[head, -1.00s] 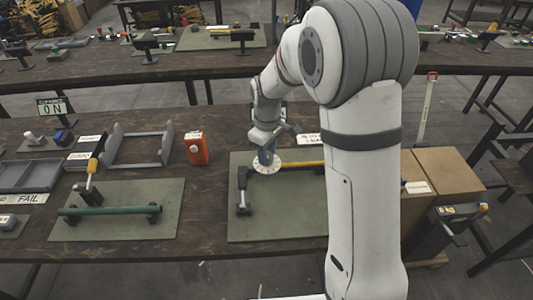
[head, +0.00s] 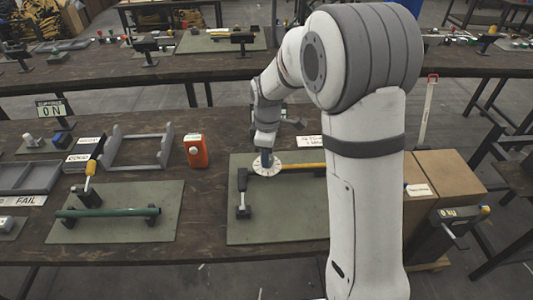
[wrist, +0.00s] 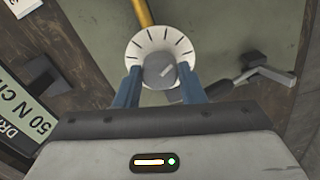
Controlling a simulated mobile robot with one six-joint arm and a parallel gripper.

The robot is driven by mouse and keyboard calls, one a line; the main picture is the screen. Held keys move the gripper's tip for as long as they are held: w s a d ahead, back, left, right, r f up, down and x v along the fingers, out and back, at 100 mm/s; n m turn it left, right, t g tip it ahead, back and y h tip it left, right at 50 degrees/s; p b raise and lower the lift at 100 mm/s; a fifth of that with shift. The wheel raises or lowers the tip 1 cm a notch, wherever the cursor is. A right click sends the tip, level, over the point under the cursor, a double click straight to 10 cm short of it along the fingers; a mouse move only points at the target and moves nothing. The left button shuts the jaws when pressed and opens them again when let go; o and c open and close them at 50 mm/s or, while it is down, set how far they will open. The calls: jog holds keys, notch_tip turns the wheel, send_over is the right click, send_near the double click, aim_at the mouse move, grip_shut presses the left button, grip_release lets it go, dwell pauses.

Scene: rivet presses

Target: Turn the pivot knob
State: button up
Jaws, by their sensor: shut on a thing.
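In the head view the dial (head: 267,171) lies on the right green mat, at the left end of a yellow bar (head: 312,165). My gripper (wrist: 160,84) has its two blue fingers on either side of the knob, shut on it. In the head view my gripper (head: 266,158) points down onto the dial and hides the knob.
A black clamp-like bracket (head: 243,190) stands on the mat (head: 285,220) just left of the dial. An orange box (head: 196,151) and a grey frame (head: 140,150) are further left. The mat's front part is clear.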

jog(key=o, duration=1)
notch_tip(320, 180, up, 7)
jog(key=shift+r, duration=0.4)
